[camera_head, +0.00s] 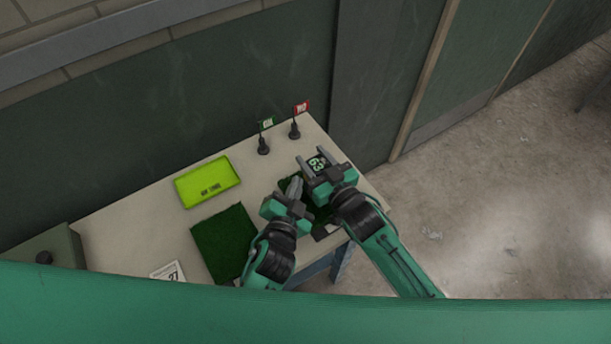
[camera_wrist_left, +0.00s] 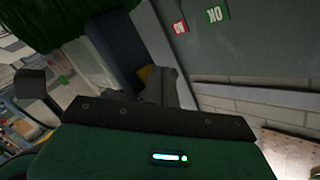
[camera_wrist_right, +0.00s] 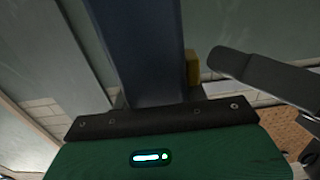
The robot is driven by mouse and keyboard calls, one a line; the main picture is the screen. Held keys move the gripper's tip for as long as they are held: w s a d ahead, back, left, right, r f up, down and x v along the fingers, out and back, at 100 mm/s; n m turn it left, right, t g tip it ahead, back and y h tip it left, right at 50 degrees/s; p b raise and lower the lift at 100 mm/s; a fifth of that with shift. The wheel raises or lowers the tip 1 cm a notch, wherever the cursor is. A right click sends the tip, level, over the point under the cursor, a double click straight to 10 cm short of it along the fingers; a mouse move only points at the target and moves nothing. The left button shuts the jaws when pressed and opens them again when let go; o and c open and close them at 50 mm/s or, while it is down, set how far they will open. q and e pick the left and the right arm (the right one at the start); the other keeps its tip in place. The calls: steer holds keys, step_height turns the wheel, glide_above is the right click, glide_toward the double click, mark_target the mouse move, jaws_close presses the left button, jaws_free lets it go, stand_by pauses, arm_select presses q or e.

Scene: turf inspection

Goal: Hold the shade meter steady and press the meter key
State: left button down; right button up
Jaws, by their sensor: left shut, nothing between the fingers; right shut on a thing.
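The shade meter is a dark block whose face (camera_head: 317,163) shows 63 in pale digits in the head view. My right gripper (camera_head: 318,161) is shut on it, a finger on either side. The meter's dark blue body (camera_wrist_right: 135,50) fills the upper middle of the right wrist view. A small yellow part (camera_wrist_right: 193,68), perhaps the meter key, sticks out from its side. My left gripper (camera_head: 297,186) is shut and empty, just left of the meter. Its fingertips (camera_wrist_left: 165,80) appear close to the yellow part (camera_wrist_left: 147,73); contact cannot be told.
A dark green turf piece (camera_head: 224,243) lies on the pale table (camera_head: 130,221); more turf is partly hidden beneath my grippers. A lime tray (camera_head: 208,183), a card reading 27 (camera_head: 168,272), and green (camera_head: 266,124) and red (camera_head: 301,107) flags on stands are also there.

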arm_select(q)
steer(key=shift+s+a, duration=0.2)
steer(key=shift+a, duration=0.1)
steer(key=shift+a, duration=0.1)
steer(key=s+a, duration=0.1)
steer(key=a, duration=0.1)
steer(key=s+a, duration=0.2)
stand_by(0.4)
stand_by(0.5)
arm_select(e)
steer(key=o, duration=1.2)
